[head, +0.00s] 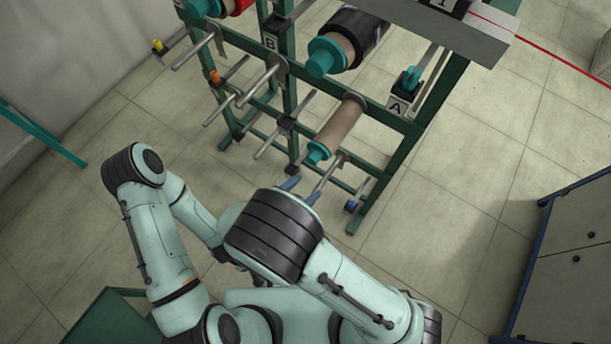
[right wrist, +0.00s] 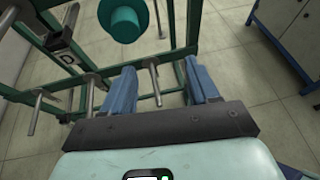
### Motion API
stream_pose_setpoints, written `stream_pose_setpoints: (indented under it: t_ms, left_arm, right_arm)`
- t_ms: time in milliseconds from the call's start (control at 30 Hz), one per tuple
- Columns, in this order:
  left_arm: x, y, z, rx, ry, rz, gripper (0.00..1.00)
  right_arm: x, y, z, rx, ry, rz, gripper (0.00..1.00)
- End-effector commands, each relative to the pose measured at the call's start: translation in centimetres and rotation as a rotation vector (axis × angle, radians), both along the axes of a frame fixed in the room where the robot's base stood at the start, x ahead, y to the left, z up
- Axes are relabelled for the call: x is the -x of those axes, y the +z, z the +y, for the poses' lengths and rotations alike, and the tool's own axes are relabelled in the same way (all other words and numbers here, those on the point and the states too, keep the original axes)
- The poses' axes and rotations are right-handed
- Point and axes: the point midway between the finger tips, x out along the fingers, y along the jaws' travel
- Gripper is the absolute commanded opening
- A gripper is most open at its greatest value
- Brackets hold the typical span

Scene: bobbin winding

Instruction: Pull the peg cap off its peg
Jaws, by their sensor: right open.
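A teal peg cap (head: 318,152) sits at the near end of a peg that carries a brown tube (head: 342,128) on the green rack. In the right wrist view the teal cap (right wrist: 121,22) is at the top, beyond my fingers and apart from them. My right gripper (head: 301,190) is open, its blue fingers just below the cap in the head view. In the right wrist view my right gripper (right wrist: 161,85) has a bare metal peg (right wrist: 154,78) showing between its fingers, and I see no grip on it. My left gripper is not in view.
The green rack (head: 400,165) holds several bare pegs, a dark roll (head: 355,35) with another teal cap (head: 322,58), and plates marked A and B. A cabinet (head: 570,265) stands at the right. The floor between rack and cabinet is clear.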

Motion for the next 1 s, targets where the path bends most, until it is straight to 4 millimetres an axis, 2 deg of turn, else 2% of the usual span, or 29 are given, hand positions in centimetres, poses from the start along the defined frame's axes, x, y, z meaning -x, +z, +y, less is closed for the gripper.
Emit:
stream_pose_setpoints:
  t_ms: [33,100,233,367,667,1000]
  left_arm:
    - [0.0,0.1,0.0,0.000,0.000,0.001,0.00]
    - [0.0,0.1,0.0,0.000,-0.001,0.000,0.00]
    - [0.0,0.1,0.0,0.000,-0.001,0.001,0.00]
    - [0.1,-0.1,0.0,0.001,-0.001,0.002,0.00]
    - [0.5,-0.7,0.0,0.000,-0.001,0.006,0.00]
    - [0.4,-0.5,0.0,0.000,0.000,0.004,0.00]
  right_arm:
    - [-0.3,1.5,1.3,0.025,0.052,-0.047,0.60]
    - [-0.6,2.9,2.4,0.051,0.095,-0.092,0.60]
    - [-0.9,4.0,3.1,0.071,0.127,-0.128,0.60]
    - [-1.6,3.7,2.6,0.072,0.128,-0.130,0.60]
    - [-4.5,2.7,0.4,0.070,0.125,-0.128,0.60]
    - [-7.3,1.9,-1.6,0.069,0.126,-0.127,0.60]
